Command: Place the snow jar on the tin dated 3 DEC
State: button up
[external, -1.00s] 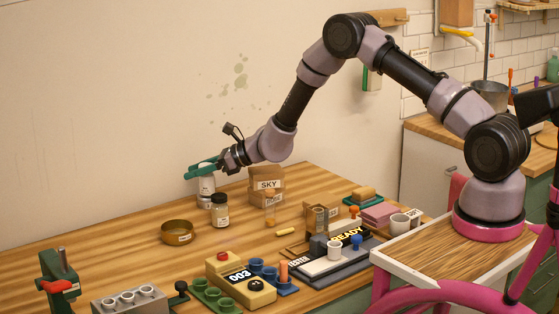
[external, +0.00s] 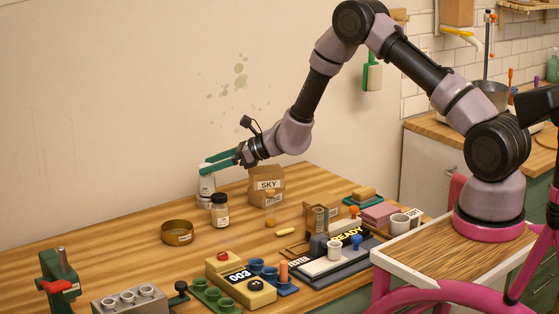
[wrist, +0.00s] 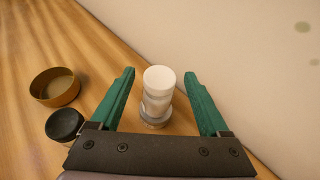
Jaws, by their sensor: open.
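A white-capped pale jar (external: 206,186), which looks like the snow jar, stands upright near the wall at the back of the table. In the wrist view the jar (wrist: 158,85) appears to stand on a low grey tin (wrist: 154,119). Any date on that tin cannot be read. My gripper (external: 207,164) has green fingers and is open. In the wrist view its fingers (wrist: 159,76) lie on either side of the jar with gaps, not touching it. The fingers partly hide the jar's top in the external view.
A dark-lidded jar (external: 220,211) and an open brass tin (external: 178,226) stand close by, left of my gripper in the wrist view. Cardboard boxes marked SKY (external: 268,184) stand to the right. A 003 device (external: 240,278) and cups crowd the front.

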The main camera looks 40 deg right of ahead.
jog(key=v, duration=0.7)
jog(key=s+r+n+g+y, duration=0.1)
jog(key=s+r+n+g, duration=0.1)
jog(key=s+r+n, duration=0.65)
jog(key=s+r+n+g, duration=0.35)
jog(key=s+r, duration=0.55)
jog(key=r, duration=0.7)
jog(key=s+d+r+n+t+h, duration=0.1)
jog(key=s+d+r+n+h, duration=0.1)
jog(key=s+d, duration=0.3)
jog(key=s+d+r+n+t+h, duration=0.1)
jog(key=s+d+r+n+h, duration=0.2)
jog(key=s, duration=0.9)
jog(key=s+d+r+n+t+h, duration=0.1)
jog(key=s+d+r+n+h, duration=0.1)
jog(key=s+d+n, duration=0.3)
jog(key=s+d+h, duration=0.1)
jog(key=s+d, duration=0.2)
jog(key=d, duration=0.1)
jog(key=shift+s+r+n+h, duration=0.2)
jog(key=shift+n+h, duration=0.1)
jog(key=shift+n, duration=0.1)
